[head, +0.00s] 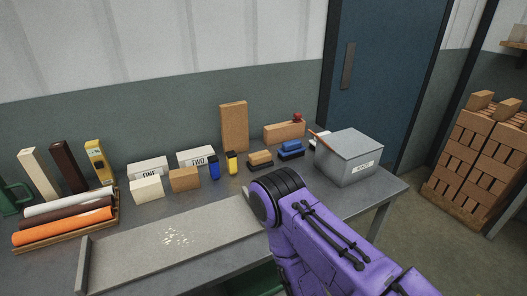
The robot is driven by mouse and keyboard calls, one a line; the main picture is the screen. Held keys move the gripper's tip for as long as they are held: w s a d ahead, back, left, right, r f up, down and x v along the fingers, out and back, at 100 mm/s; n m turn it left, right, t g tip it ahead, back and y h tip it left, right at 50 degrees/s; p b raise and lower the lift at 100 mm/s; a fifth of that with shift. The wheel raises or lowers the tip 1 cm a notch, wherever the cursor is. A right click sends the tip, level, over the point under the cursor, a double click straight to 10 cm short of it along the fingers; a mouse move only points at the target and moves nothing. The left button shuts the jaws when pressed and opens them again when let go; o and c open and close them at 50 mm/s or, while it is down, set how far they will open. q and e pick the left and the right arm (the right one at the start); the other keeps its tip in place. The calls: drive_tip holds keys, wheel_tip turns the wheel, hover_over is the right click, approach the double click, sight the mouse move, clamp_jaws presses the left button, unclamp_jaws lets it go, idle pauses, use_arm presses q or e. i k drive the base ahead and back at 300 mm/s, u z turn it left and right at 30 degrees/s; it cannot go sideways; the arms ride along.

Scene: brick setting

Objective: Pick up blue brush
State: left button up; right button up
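The blue brush (290,148) has a blue top over a dark lower part. It lies on the grey table (228,185) toward the back right, between a tan-topped brush (260,158) and a grey box. My purple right arm comes in from the bottom right, and its black joint is in front of the brushes. The blue brush is clear of the arm in this view. Neither my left gripper nor my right gripper can be seen.
A grey lidded box (348,157) stands right of the brush, and a brick with a red knob (285,131) behind it. Blue and yellow small items (231,163), labelled blocks (148,168) and a tray of rolls (67,222) stand left. A long grey board (135,250) lies in front.

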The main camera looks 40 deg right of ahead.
sight(293, 149)
drive_tip(key=u, duration=2.3)
drive_tip(key=k, duration=2.6)
drive_tip(key=z, duration=1.55)
